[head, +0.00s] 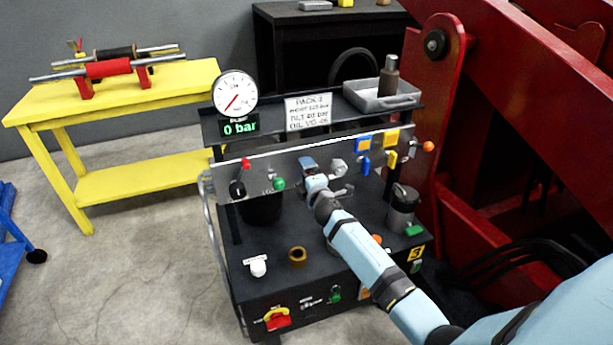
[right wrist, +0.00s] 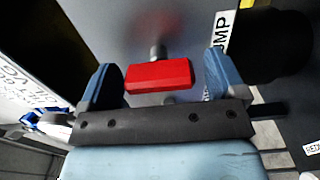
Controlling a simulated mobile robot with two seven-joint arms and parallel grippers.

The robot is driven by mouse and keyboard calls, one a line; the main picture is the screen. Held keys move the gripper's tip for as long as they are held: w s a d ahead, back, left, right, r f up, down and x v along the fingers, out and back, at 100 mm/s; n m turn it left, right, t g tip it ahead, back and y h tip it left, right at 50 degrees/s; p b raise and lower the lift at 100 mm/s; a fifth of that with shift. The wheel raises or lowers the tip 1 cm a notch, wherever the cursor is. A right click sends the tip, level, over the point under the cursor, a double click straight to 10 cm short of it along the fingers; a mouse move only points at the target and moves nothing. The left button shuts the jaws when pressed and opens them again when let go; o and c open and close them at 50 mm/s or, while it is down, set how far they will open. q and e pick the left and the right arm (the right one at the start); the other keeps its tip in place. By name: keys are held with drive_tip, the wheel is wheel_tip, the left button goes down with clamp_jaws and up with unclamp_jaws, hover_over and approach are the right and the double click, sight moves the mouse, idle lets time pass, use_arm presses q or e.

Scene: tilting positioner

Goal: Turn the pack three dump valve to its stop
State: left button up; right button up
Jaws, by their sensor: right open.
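The hydraulic pack (head: 270,285) is a black cart with a yellow plate marked 3. In the right wrist view a red bar handle (right wrist: 158,76) on a short grey stem lies between my open right fingers (right wrist: 160,82), with gaps on both sides. A partly cut-off label (right wrist: 222,32) ending in "UMP" is beside it. In the head view my right gripper (head: 309,168) is at the pack's front panel and mostly hides the handle. My left gripper is not in view.
A gauge (head: 234,93) above the panel reads 0 bar. A red steel frame (head: 490,235) stands right; a yellow bench (head: 130,180) stands left.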

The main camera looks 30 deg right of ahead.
use_arm(q)
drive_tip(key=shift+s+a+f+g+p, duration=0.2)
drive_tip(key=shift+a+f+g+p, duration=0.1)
drive_tip(key=shift+p, duration=0.55)
use_arm(e)
drive_tip(key=v, duration=1.3)
drive_tip(key=shift+s+a, duration=0.15)
drive_tip(key=shift+s, duration=0.2)
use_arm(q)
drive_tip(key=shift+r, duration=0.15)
